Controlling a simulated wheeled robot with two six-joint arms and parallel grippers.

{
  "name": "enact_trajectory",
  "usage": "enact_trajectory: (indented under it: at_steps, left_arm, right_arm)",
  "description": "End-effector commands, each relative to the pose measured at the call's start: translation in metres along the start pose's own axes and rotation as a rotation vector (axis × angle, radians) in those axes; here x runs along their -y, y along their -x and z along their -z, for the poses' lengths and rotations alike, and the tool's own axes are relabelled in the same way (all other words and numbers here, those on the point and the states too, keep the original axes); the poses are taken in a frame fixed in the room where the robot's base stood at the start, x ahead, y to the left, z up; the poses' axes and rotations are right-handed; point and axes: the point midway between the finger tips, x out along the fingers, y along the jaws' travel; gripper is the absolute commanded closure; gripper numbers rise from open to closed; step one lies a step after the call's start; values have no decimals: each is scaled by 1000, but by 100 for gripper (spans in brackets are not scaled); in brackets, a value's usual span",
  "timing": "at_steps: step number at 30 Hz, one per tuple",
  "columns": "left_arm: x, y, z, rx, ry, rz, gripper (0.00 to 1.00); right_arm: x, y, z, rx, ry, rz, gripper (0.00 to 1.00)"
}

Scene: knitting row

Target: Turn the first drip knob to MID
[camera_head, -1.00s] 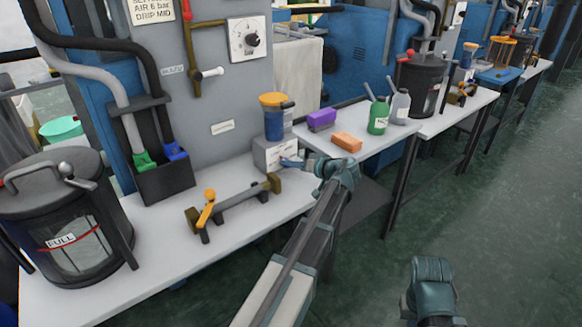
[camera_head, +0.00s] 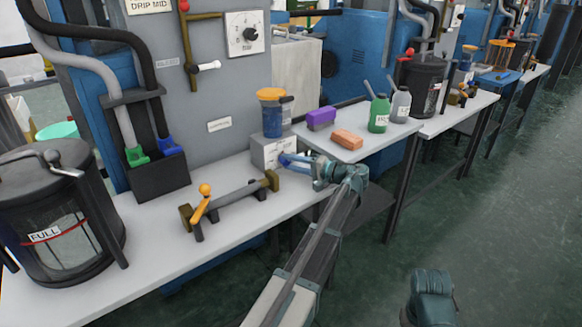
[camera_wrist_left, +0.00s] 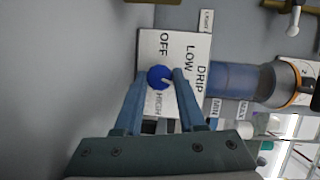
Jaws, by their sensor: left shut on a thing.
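The blue drip knob (camera_wrist_left: 159,77) sits on a white dial plate (camera_wrist_left: 149,48) marked OFF, LOW, HIGH and DRIP in the left wrist view. Its white pointer is toward the lower right there; no MID label shows, and a finger covers part of the dial. My left gripper (camera_wrist_left: 160,79) is shut on the knob, one finger on each side. In the head view my left gripper (camera_head: 284,159) reaches the front of the grey box (camera_head: 262,155) under the oil cup (camera_head: 272,118). My right arm's end (camera_head: 433,295) shows at lower right; its fingers are hidden.
A bracket with an orange lever (camera_head: 204,204) stands left of my left gripper. A purple block (camera_head: 321,118), an orange brick (camera_head: 347,140) and a green bottle (camera_head: 379,114) stand on the table at right. A lidded FULL drum (camera_head: 55,225) is at far left.

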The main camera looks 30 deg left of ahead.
Motion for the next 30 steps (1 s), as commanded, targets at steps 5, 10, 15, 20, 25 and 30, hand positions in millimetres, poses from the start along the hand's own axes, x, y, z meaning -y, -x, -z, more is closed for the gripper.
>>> enact_trajectory:
  at_steps: [5,10,15,20,25,30]
  left_arm:
    - [-3,1,0,2,-53,17,100]
    - [-2,1,0,3,-76,27,100]
    - [-2,1,0,3,-82,29,100]
    - [-1,1,0,2,-82,29,100]
    - [-1,1,0,2,-81,29,50]
    - [-1,0,0,2,-81,30,31]
  right_arm:
    - [1,-6,0,0,1,1,100]
    - [1,-8,1,-1,2,1,100]
    - [1,-8,0,-1,2,1,100]
    - [1,-8,0,0,2,1,100]
    - [1,-8,0,0,2,1,100]
    - [1,-7,0,0,2,1,100]
